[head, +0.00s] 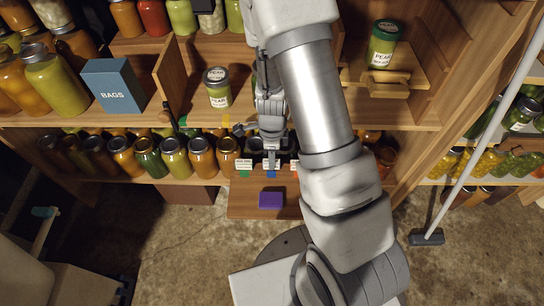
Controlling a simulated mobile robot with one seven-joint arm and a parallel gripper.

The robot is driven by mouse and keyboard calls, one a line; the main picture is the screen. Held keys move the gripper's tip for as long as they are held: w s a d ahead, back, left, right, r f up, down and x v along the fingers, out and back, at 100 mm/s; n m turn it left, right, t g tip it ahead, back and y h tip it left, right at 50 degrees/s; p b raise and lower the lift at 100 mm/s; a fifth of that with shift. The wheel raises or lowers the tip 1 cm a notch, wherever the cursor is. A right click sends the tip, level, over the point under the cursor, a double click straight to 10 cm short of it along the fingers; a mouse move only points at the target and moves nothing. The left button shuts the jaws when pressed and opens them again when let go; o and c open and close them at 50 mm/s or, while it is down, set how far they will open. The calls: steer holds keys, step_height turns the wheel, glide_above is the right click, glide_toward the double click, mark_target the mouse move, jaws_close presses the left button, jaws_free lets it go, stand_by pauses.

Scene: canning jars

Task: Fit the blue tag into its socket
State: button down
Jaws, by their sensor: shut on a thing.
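My gripper (271,152) points down in front of the lower shelf, its fingers shut on the blue tag (271,164). The tag shows as a small white card at the fingertips, with a blue patch (271,174) just below it. I cannot tell whether that patch is part of the tag or marks the socket on the shelf edge. The socket's opening is not clear, and I cannot tell whether the tag touches it. Similar white cards stand to the left (244,164) with a green patch, and to the right, partly hidden by my arm.
A purple block (271,200) lies on a wooden board (240,205) below the shelf. Jars fill the lower shelf (174,160). Above are a blue BAGS box (113,85), a pear jar (217,88) and a green-lidded jar (383,45). A broom (428,238) stands at right.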

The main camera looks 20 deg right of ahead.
steer(key=shift+f, duration=0.2)
steer(key=c, duration=0.7)
jaws_free()
steer(key=shift+r, duration=0.1)
step_height(320, 180, up, 17)
steer(key=p, duration=0.8)
steer(key=shift+r, duration=0.15)
